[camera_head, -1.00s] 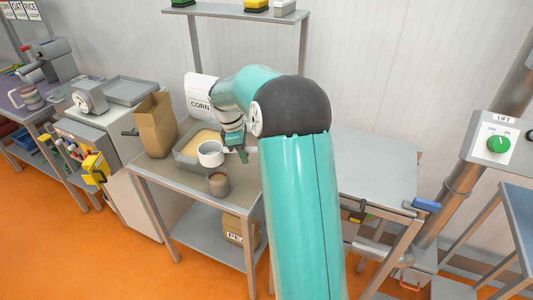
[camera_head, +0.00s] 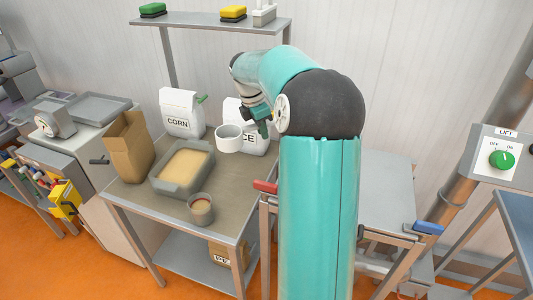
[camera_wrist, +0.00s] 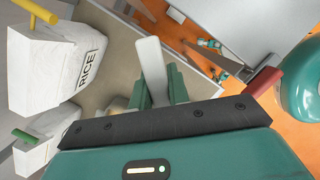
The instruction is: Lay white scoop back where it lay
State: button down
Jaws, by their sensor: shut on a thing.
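The white scoop (camera_head: 229,138) is in the air above the table, its round cup in front of the RICE bag (camera_head: 248,149). My gripper (camera_head: 262,130) is shut on its handle, to the right of the cup. In the wrist view the pale flat handle (camera_wrist: 151,62) rises from between the green fingers of my gripper (camera_wrist: 158,90). The cup is not clear in that view. The steel table (camera_head: 184,222) lies below the scoop.
A grey tub (camera_head: 175,188) of pale grain, a small cup (camera_head: 200,210), a brown paper bag (camera_head: 128,147) and the CORN bag (camera_head: 181,116) stand on the table. A shelf (camera_head: 212,22) is behind. A red handle (camera_head: 265,186) sticks out at the table's right edge.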

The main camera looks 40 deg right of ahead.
jog(key=w+d+f, duration=0.3)
jog(key=d+f, duration=0.8)
jog(key=f, duration=0.1)
jog(key=shift+w, duration=0.1)
jog(key=shift+f, duration=0.3)
jog(key=c, duration=1.3)
grip_release()
jog(key=shift+c, duration=0.2)
